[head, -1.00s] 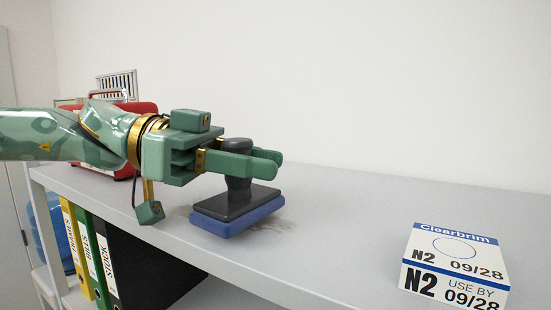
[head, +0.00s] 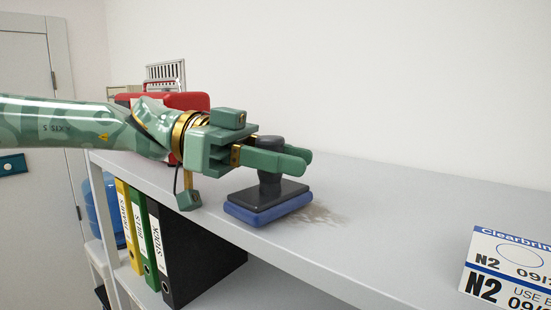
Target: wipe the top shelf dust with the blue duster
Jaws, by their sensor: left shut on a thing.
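The blue duster (head: 268,208) has a dark grey handle and plate over a blue pad. It sits flat on the white-grey top shelf (head: 400,225), near its front edge. My left gripper (head: 285,160) comes in from the left, its green fingers shut around the upright handle. A grey-brown dust smear (head: 325,216) shows on the shelf just right of the pad. Any dust under the pad is hidden. My right gripper is out of view.
A white-and-blue box (head: 500,270) marked N2 stands on the shelf at right, cut off by the frame. A red case (head: 190,101) stands behind my left arm. The shelf between dust and box is clear.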

